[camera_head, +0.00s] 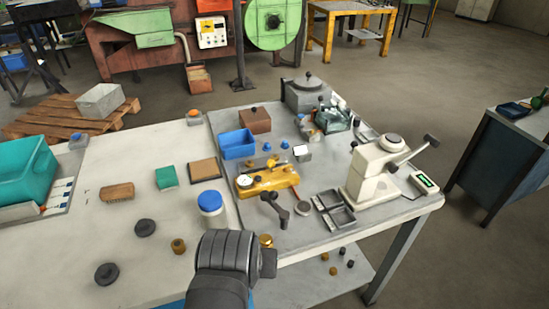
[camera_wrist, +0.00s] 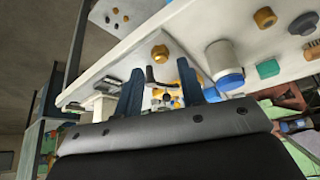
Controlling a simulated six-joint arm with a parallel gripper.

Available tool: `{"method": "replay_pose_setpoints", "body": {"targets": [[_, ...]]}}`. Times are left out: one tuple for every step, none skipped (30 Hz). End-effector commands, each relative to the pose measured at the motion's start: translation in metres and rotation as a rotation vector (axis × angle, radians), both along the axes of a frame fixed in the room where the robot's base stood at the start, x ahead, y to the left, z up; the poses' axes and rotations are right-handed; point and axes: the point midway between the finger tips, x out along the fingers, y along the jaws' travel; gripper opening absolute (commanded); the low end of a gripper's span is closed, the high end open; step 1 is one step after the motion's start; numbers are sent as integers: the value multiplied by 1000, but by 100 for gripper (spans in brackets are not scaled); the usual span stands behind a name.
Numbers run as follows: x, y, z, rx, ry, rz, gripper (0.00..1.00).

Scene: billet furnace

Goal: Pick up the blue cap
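A blue cap (camera_head: 211,200) sits on top of a white jar (camera_head: 212,217) near the middle of the table. In the wrist view the blue cap (camera_wrist: 230,82) and the white jar (camera_wrist: 220,56) show right of my fingers. Two small blue pieces (camera_head: 285,145) also stand near the blue bin; I cannot tell whether these are caps. My gripper (camera_wrist: 160,70) is open, with its two dark blue fingers apart and nothing held between them. In the head view my wrist is at the table's front edge, in front of the jar, and hides the fingers.
A yellow fixture (camera_head: 268,180) and a black crank handle (camera_head: 274,208) stand right of the jar. A brass knob (camera_head: 178,246) and dark discs (camera_head: 107,273) lie to its left. A white press (camera_head: 375,170) stands at the right. Bare table lies left of the jar.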

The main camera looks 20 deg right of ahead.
Motion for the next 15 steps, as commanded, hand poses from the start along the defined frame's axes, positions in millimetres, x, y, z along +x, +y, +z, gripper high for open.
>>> {"method": "replay_pose_setpoints", "body": {"targets": [[0,0,0,0,0,0,36],[0,0,0,0,0,0,36],[0,0,0,0,0,0,36],[0,0,0,0,0,0,38],[0,0,0,0,0,0,44],[0,0,0,0,0,0,45],[0,0,0,0,0,0,45],[0,0,0,0,0,0,45],[0,0,0,0,0,0,45],[0,0,0,0,0,0,45],[0,0,0,0,0,0,45],[0,0,0,0,0,0,45],[0,0,0,0,0,-1,45],[1,0,2,2,-1,-2,45],[4,-2,4,5,-3,-6,45]]}}
